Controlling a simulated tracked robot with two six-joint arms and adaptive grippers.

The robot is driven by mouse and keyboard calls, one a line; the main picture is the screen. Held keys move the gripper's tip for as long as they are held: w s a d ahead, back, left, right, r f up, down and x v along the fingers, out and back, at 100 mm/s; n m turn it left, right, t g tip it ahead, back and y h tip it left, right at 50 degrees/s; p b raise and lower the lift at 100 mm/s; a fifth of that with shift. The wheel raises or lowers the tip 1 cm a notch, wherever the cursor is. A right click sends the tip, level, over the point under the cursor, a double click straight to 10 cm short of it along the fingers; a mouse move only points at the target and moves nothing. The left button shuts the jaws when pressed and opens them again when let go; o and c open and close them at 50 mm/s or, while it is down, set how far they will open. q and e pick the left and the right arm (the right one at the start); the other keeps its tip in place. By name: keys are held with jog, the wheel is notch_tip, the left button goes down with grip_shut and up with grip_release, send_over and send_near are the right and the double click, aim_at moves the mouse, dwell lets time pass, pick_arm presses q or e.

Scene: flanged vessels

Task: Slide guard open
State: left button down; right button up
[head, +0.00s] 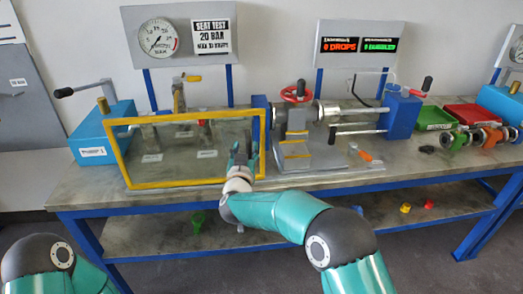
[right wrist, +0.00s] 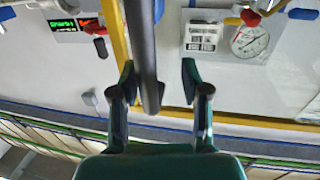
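The guard (head: 150,184) is a clear panel in a yellow frame, standing upright along the front of the left part of the bench. My right gripper (head: 243,156) is at the guard's right end, just left of its right frame post. In the right wrist view, a dark grey bar (right wrist: 143,50), likely the guard's handle, lies between the two fingers of the right gripper (right wrist: 158,82). The fingers are apart, with a clear gap on the right finger's side. The yellow frame also shows in that view (right wrist: 117,40). My left gripper is out of view.
Behind the guard stand a gauge board (head: 185,38) and small fittings. To the right are a clamp with a red handwheel (head: 296,93) and a blue block (head: 402,116). Green (head: 436,118) and red (head: 468,113) trays lie further right.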

jog(key=shift+s+d, duration=0.1)
jog(key=shift+d, duration=0.2)
jog(key=shift+s, duration=0.35)
jog(key=s+a, duration=0.3)
jog(key=s, duration=0.8)
jog(key=shift+d, duration=0.1)
